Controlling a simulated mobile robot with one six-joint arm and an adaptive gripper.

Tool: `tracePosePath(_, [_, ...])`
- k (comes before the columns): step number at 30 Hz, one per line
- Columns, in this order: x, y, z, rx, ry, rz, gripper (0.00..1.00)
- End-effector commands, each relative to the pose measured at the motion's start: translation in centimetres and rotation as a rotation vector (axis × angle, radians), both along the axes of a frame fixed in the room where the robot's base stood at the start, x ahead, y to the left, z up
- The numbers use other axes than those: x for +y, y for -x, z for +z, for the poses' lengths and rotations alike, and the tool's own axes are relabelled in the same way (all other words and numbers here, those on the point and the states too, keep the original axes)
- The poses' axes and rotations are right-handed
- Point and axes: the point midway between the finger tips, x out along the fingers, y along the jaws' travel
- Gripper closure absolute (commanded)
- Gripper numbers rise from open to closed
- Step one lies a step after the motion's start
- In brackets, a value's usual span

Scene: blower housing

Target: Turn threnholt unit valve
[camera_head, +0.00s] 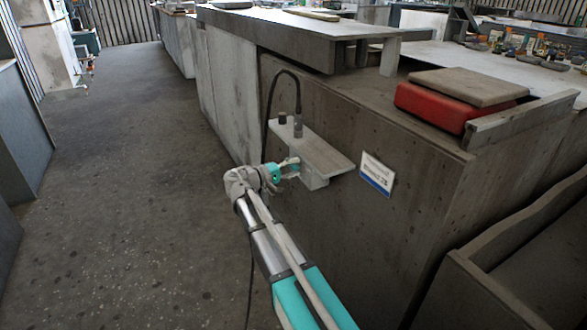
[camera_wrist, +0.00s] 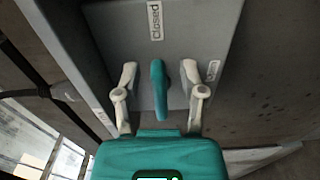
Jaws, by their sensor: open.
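The valve's teal handle (camera_wrist: 159,88) shows in the wrist view on a grey unit face (camera_wrist: 200,25). It is a narrow lever lying along the picture's vertical, with its upper end towards a "Closed" label (camera_wrist: 155,20). My gripper (camera_wrist: 159,76) is open, its two pale fingers on either side of the handle with gaps visible on both sides. In the head view my gripper (camera_head: 286,168) is at the grey unit (camera_head: 314,181) below a small shelf. The handle is mostly hidden there.
The small shelf (camera_head: 325,150) juts out above the unit, with a dark knob and a cable fitting (camera_head: 298,125) on it. A white and blue sign (camera_head: 377,174) is to its right. A red box (camera_head: 450,103) sits on the counter. The floor at left (camera_head: 120,180) is clear.

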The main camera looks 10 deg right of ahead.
Motion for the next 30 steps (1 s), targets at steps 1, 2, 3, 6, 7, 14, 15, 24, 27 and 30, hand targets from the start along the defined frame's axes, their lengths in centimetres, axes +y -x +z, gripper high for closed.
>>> tracePosePath(1, [0.0,0.0,0.0,0.000,0.000,0.000,0.47])
tracePosePath(2, [0.0,0.0,0.0,0.000,0.001,0.000,0.47])
tracePosePath(3, [0.0,0.0,0.0,0.000,0.001,0.000,0.47])
tracePosePath(6, [0.1,0.0,0.0,0.000,0.001,0.000,0.47])
tracePosePath(7, [0.1,0.0,0.0,0.000,0.001,0.001,0.47])
tracePosePath(14, [1.5,0.3,0.0,0.001,0.001,0.003,0.47])
tracePosePath(15, [1.9,0.4,0.0,0.001,0.001,0.002,0.47])
tracePosePath(24, [6.0,1.5,0.0,0.000,0.000,0.003,0.47])
tracePosePath(27, [7.5,2.0,0.0,0.000,0.000,0.003,0.47])
tracePosePath(30, [8.9,2.3,0.0,0.000,0.000,0.002,0.47])
